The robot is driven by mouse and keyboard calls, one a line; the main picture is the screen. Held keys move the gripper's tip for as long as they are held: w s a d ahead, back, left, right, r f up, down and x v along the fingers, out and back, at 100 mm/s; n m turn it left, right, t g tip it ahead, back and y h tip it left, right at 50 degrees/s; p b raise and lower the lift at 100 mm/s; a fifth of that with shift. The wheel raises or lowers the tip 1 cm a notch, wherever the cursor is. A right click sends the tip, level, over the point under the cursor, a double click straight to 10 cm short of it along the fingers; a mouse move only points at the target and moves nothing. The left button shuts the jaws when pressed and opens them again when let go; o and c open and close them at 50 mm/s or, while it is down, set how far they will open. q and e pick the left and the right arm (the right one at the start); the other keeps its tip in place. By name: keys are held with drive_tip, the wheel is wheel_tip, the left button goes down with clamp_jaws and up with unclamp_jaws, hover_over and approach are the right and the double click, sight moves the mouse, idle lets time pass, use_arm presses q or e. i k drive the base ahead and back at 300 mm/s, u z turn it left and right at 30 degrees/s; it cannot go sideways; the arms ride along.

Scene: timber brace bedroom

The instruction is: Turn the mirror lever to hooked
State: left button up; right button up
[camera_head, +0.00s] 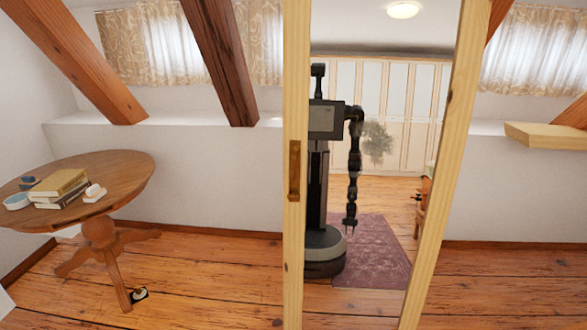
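A tall mirror (375,190) in a pale wood frame stands in front of me, leaning slightly. A small brown upright lever (294,170) sits on the left frame post, about halfway up. It is aligned with the post, and I cannot tell its latch state. Neither of my grippers shows directly. The mirror reflects my dark body with one arm hanging down; the gripper at its end is too small to read.
A round wooden table (125,172) at the left carries stacked books (58,185) and small items. A small black-and-white thing (139,295) lies on the floor by its foot. Slanted beams (222,60) rise behind. A pale wood shelf (545,135) juts in at the right.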

sight(295, 149)
drive_tip(key=z, duration=0.55)
drive_tip(key=k, duration=0.65)
drive_tip(key=z, duration=0.85)
drive_tip(key=i, duration=1.2)
drive_tip(key=u, duration=0.75)
